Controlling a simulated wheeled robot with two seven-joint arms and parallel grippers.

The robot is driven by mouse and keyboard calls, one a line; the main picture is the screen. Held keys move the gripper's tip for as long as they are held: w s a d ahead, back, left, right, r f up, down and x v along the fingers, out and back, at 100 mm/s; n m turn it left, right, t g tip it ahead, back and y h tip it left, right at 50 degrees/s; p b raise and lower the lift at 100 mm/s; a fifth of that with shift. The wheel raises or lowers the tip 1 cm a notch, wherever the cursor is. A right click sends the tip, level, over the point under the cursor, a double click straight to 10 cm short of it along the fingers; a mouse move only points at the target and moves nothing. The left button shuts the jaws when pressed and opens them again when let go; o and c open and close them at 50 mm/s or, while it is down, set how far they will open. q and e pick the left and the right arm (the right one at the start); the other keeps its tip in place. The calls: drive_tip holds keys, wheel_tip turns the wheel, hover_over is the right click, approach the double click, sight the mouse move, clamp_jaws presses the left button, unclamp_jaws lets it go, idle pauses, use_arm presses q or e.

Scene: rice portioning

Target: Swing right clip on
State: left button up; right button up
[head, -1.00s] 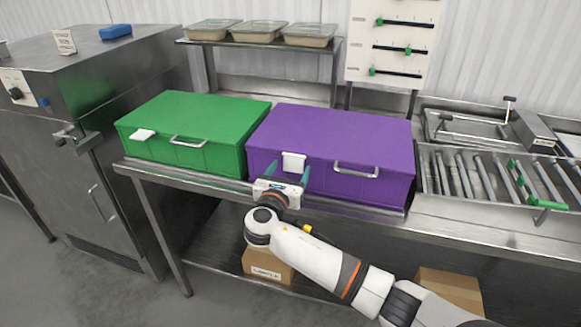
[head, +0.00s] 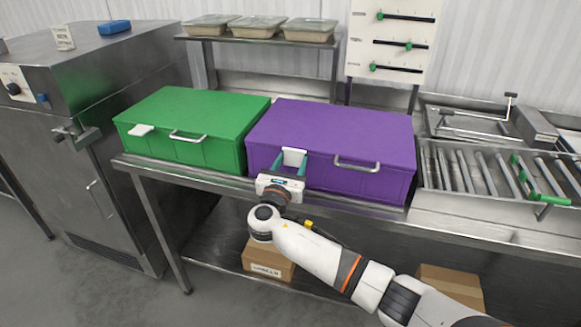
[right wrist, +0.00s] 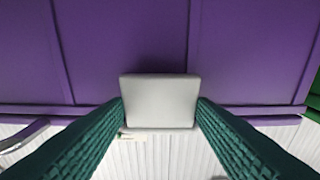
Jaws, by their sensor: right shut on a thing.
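A purple box (head: 340,140) with its lid down stands on the steel table. A white clip (head: 294,156) is on the left part of its front, at the lid edge. My right gripper (head: 289,165) is in front of the box, shut on this clip. In the right wrist view the clip (right wrist: 160,101) sits between the two green fingers, both touching its sides, against the purple front. How far the clip is tilted is hard to tell. My left gripper is in no view.
A green box (head: 195,122) with its own white clip (head: 140,130) sticking out stands close on the left. A metal handle (head: 357,164) is on the purple front, right of my gripper. A roller conveyor (head: 490,175) is at the right. The steel table's front edge (head: 230,182) runs below the boxes.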

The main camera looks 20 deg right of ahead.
drive_tip(key=shift+f, duration=0.2)
drive_tip(key=shift+r, duration=0.15)
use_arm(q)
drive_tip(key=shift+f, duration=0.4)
use_arm(e)
drive_tip(key=o, duration=1)
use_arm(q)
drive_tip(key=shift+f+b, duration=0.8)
use_arm(e)
drive_tip(key=v, duration=1.2)
drive_tip(key=shift+f, duration=0.25)
drive_tip(key=shift+w, duration=0.1)
